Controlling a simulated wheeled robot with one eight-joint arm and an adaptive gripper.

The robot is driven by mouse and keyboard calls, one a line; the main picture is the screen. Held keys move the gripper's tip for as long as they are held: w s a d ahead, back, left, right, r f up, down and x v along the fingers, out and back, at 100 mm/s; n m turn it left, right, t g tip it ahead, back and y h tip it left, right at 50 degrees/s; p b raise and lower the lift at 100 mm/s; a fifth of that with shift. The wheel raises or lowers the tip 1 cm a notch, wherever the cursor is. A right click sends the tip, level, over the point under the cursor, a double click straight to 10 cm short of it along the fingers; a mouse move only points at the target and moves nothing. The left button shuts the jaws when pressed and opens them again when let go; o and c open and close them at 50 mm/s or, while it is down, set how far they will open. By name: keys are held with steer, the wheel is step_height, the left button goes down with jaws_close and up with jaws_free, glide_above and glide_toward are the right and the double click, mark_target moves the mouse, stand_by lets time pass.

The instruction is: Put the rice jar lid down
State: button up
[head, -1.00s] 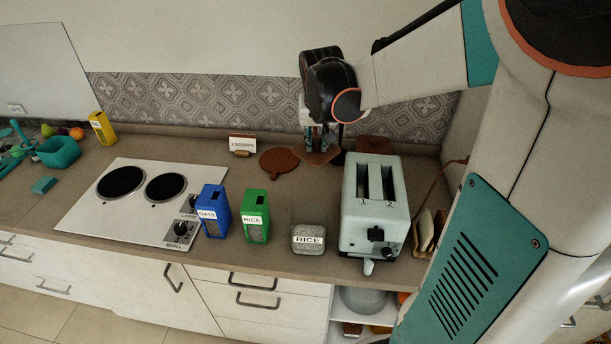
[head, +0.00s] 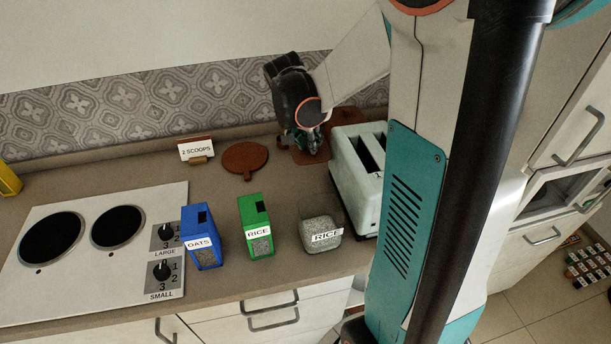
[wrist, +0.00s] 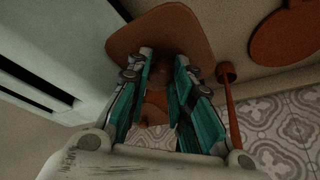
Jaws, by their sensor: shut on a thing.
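The rice jar lid (head: 311,158) is a flat brown piece with rounded corners. It is below my gripper (head: 306,146), near the back of the counter beside the toaster. In the wrist view, my gripper (wrist: 158,95) has its teal fingers close around a brown part at the lid's middle, and the lid (wrist: 165,30) spreads out beyond the fingertips. I cannot tell whether the lid touches the counter. The clear rice jar (head: 321,234), labelled RICE, stands without a lid near the front edge, with pale grains inside.
The pale toaster (head: 352,190) stands just right of the lid. A round brown board (head: 245,158) and a "2 SCOOPS" card (head: 196,151) are to the left. Green rice (head: 254,226) and blue oats (head: 201,238) boxes stand in front. The hob (head: 90,250) is far left.

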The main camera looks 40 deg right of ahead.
mark_target(302, 158)
step_height(302, 158, down, 12)
steer(key=b, duration=0.3)
steer(key=shift+f, duration=0.25)
steer(key=shift+r, duration=0.1)
steer(key=shift+b, duration=0.3)
steer(key=o, duration=0.5)
steer(key=shift+f, duration=0.2)
steer(key=o, duration=0.5)
steer(key=shift+c, duration=0.2)
steer(key=shift+r, duration=0.1)
steer(key=p+v, duration=0.4)
steer(key=v, duration=0.8)
steer(key=shift+s+d+r, duration=0.1)
steer(key=shift+r, duration=0.1)
